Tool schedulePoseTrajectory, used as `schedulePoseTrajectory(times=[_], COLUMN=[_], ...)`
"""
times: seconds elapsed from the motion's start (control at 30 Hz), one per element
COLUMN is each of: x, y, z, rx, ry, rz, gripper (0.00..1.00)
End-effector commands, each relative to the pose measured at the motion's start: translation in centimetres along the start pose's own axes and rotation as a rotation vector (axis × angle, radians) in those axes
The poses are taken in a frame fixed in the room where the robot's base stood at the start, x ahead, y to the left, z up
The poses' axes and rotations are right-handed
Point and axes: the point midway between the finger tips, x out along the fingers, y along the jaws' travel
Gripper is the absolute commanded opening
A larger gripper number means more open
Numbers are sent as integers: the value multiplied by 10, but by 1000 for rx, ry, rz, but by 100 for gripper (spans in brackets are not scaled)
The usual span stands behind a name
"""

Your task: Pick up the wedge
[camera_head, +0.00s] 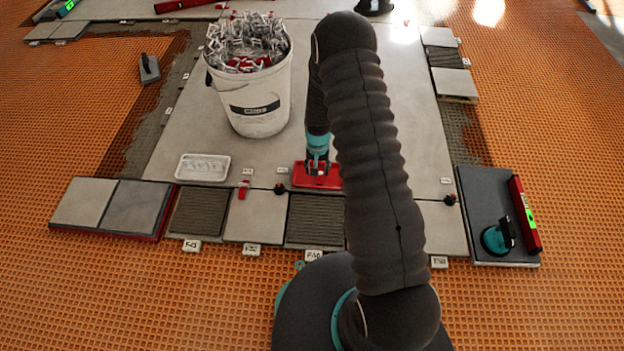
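My gripper (317,168) points down at a red tray (304,183) on the light tiles, near the middle of the view. Its fingertips are low over or inside the tray. They are too small and dark to show whether they are open or shut. Any wedge in the tray is too small or hidden to make out. A small red wedge (243,190) sits at the tile joint left of the tray, apart from my gripper. More red pieces, possibly wedges, lie among the clips in the white bucket (257,104).
A white tray (203,179) with pale small parts lies left of my gripper. A trowel (149,68) lies at left. A dark slab (482,190) at right bears a teal suction cup (493,240) and a red level (525,215). My arm hides tiles right of the red tray.

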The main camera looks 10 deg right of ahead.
Motion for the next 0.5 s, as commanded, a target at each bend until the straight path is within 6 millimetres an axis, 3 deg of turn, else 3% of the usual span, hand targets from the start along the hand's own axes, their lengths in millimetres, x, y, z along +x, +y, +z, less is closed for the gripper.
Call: schedulePoseTrajectory(times=[0.27, 0.5], x=[19, 51], y=[2, 8], z=[-2, -12], rx=[2, 2], ry=[-1, -2], rz=[0, 0], gripper=[52, 52])
